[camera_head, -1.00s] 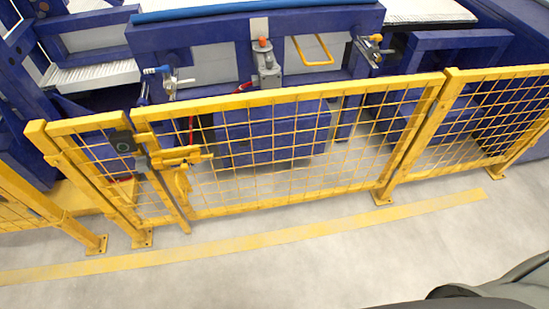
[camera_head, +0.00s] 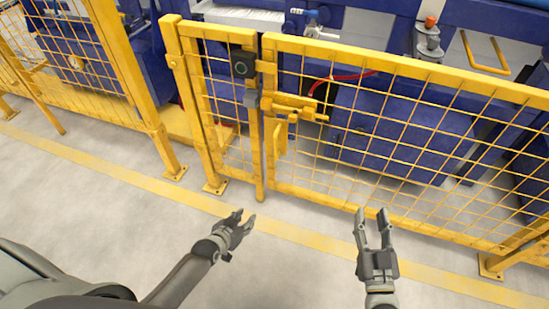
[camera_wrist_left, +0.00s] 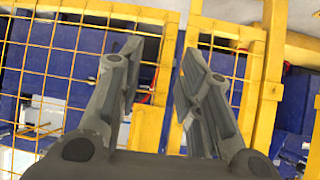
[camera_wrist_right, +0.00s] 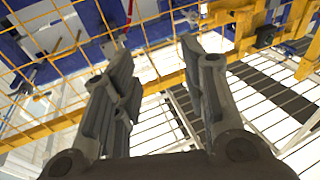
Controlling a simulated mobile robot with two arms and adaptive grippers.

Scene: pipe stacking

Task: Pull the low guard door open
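The low guard door (camera_head: 390,130) is a yellow frame with wire mesh, in line with the fence in the head view. A yellow latch with a handle (camera_head: 281,138) sits at its left end, beside a dark lock box (camera_head: 243,65) on the post. My left gripper (camera_head: 245,217) is open and empty in front of the post, short of the fence. My right gripper (camera_head: 372,212) is open and empty in front of the door, right of the latch. Both wrist views show spread fingers (camera_wrist_left: 158,75) (camera_wrist_right: 160,65) with mesh behind and nothing between them.
Fixed yellow fence panels (camera_head: 75,70) stand to the left. Blue machinery (camera_head: 385,110) lies behind the mesh. A yellow floor line (camera_head: 130,178) runs in front of the fence, and the grey floor (camera_head: 90,215) on my side is clear.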

